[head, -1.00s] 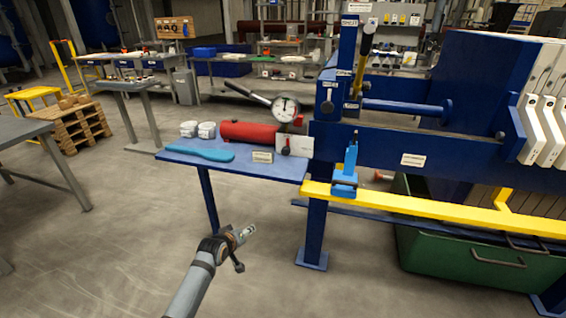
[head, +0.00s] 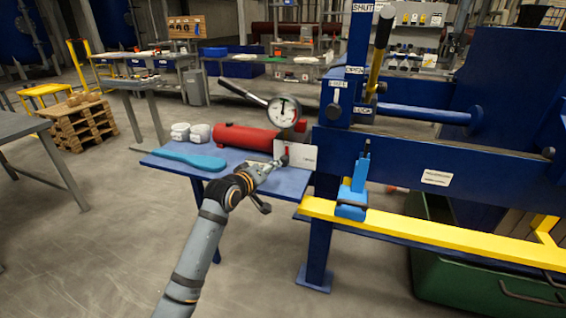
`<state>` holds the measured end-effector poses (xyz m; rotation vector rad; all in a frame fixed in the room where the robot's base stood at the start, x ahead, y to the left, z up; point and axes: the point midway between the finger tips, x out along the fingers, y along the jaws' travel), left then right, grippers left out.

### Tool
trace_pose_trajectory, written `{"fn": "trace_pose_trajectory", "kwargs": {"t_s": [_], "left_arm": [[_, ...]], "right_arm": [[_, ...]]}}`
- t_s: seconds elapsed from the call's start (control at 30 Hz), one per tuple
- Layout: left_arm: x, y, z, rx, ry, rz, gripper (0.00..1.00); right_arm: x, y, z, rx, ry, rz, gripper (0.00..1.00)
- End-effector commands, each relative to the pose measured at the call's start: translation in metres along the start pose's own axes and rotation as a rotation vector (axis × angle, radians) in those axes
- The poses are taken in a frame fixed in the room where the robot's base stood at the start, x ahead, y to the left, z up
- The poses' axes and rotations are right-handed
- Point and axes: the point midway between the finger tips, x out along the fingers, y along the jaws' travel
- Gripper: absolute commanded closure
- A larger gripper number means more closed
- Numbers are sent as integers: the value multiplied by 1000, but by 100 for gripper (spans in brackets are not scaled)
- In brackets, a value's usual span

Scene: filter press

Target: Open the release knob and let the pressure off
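A red cylinder (head: 243,137) with a round white dial gauge (head: 284,111) and a long handle (head: 240,92) lies on the small blue table. A red round part (head: 301,126) shows at its right end. A small red knob-like part (head: 286,150) stands in front of a white plate (head: 304,156). I cannot tell for sure which red part is the release knob. My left gripper (head: 281,163) is over the table's right part, at the small red part and partly covering it. I cannot tell if they touch, or whether its fingers are open. The gauge reading is too small to make out.
The blue press frame (head: 430,160), a yellow rail (head: 430,232) and a blue clamp-like part (head: 354,190) stand to the right. The floor in front is clear.

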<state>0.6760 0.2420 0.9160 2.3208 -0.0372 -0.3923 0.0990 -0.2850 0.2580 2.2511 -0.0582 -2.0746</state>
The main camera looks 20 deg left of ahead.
Motion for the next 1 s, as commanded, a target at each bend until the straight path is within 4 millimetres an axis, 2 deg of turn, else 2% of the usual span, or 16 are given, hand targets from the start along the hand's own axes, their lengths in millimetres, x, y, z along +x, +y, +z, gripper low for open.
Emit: {"fn": "trace_pose_trajectory", "kwargs": {"t_s": [0.07,0.13,0.3,0.4,0.53,0.77,1.0], "left_arm": [[17,1,1,-4,0,2,56],[33,0,1,-4,-1,1,56],[67,0,2,-2,-2,0,56],[79,0,1,-1,0,0,56],[87,0,1,0,0,1,56],[88,0,1,1,0,1,56],[88,0,1,0,0,0,86]], "right_arm": [[2,-2,7,0,-13,-2,60],[2,-4,5,1,-11,-4,60],[3,-9,-22,6,25,-11,60],[3,-11,-37,8,39,-13,60],[3,-11,-45,9,49,-13,60],[3,-7,-34,6,34,-9,60],[3,-2,-22,2,19,-3,60]]}}
